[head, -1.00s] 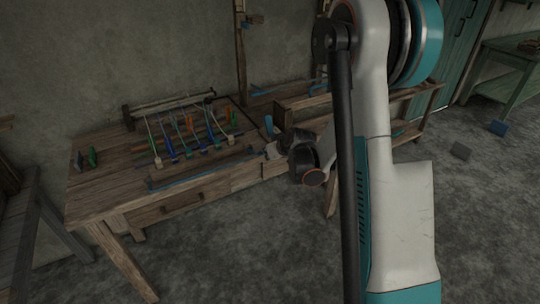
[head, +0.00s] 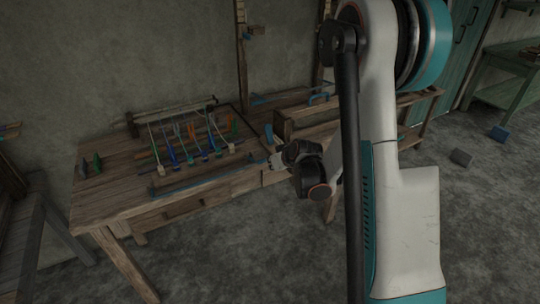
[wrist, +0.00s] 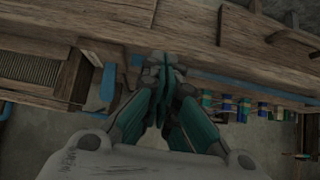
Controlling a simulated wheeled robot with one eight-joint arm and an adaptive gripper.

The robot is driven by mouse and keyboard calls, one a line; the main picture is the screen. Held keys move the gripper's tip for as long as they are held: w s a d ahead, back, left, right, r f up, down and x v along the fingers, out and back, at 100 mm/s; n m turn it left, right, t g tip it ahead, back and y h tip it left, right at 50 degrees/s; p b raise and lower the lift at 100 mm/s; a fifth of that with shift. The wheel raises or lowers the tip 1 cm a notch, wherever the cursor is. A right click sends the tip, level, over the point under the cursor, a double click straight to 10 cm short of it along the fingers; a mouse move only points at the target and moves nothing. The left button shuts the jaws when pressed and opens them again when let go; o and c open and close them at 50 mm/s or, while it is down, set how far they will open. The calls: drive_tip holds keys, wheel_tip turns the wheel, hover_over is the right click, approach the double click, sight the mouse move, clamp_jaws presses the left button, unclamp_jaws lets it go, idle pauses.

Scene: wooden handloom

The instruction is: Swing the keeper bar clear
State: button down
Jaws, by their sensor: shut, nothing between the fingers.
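A long thin bar with blue ends (head: 205,178) runs along the front of the loom on the wooden bench (head: 120,200); I take it to be the keeper bar but cannot be sure. My gripper (head: 275,160) is shut and empty near this bar's right end. In the wrist view my shut fingertips (wrist: 163,62) are over a wooden beam, with a blue strip (wrist: 230,82) running off to the right. I cannot tell whether the fingers touch it. A blue upright piece (wrist: 108,86) stands left of the fingers, and a blue peg (head: 269,133) shows behind my gripper.
Several pale cords with coloured blocks (head: 190,158) hang across the loom behind the bar. Two small green and dark blocks (head: 90,166) stand at the bench's left. A wooden box frame (head: 305,118) is to the right of the loom. The floor in front is clear.

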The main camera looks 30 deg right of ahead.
drive_tip(key=s+f, duration=0.2)
drive_tip(key=s, duration=0.3)
drive_tip(key=shift+s+d+f, duration=0.15)
drive_tip(key=shift+s+f, duration=0.05)
drive_tip(key=shift+s, duration=0.15)
